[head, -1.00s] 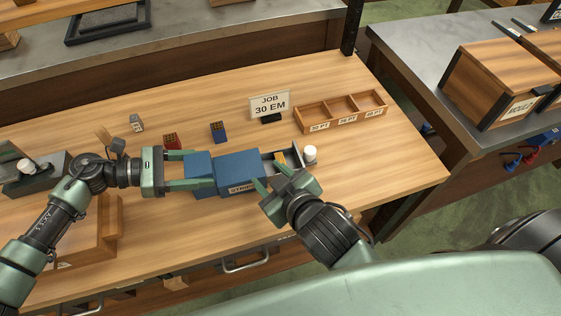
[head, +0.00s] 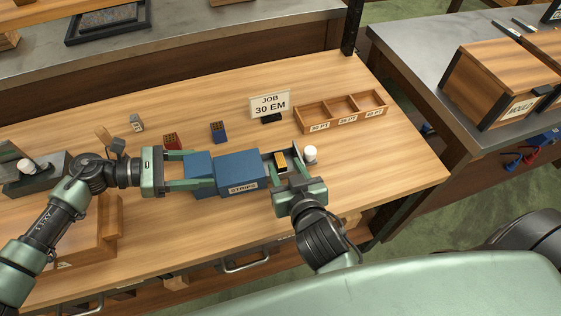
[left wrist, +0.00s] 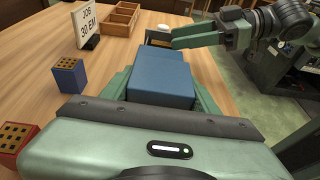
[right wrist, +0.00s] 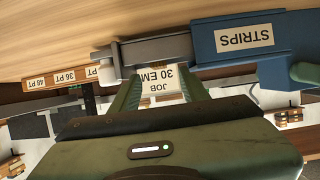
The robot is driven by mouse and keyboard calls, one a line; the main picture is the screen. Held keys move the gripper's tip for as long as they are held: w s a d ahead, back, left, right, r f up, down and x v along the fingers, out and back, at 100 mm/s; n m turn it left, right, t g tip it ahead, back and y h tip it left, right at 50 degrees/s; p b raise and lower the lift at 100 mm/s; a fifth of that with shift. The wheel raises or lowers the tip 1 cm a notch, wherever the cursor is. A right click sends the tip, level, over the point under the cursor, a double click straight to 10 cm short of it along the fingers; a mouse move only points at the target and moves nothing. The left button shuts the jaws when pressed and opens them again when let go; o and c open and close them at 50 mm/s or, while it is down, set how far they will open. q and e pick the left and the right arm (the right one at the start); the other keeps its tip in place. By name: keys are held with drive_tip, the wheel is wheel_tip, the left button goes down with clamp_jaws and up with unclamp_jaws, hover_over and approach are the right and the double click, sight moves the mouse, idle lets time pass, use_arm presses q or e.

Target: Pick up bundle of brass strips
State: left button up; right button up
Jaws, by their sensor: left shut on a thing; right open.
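The blue box labelled STRIPS (head: 242,172) lies on the wooden table with its grey tray (head: 293,149) pulled out to the right. The bundle of brass strips (head: 281,161), yellow with a dark band, sits in this tray. My left gripper (head: 199,170) is shut on the blue box, its fingers along both sides; the box also fills the left wrist view (left wrist: 160,85). My right gripper (head: 291,174) is open and empty at the tray's near side, beside the bundle.
A white knob (head: 310,152) is at the tray's right end. A JOB 30 EM sign (head: 270,105) and a wooden compartment tray (head: 341,111) stand behind. Small red (head: 171,141) and blue (head: 218,132) blocks stand behind the box. The table's right end is clear.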

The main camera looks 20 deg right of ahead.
sight(279, 154)
drive_tip(key=x, duration=0.5)
drive_tip(key=shift+w, duration=0.1)
clamp_jaws()
idle(1.3)
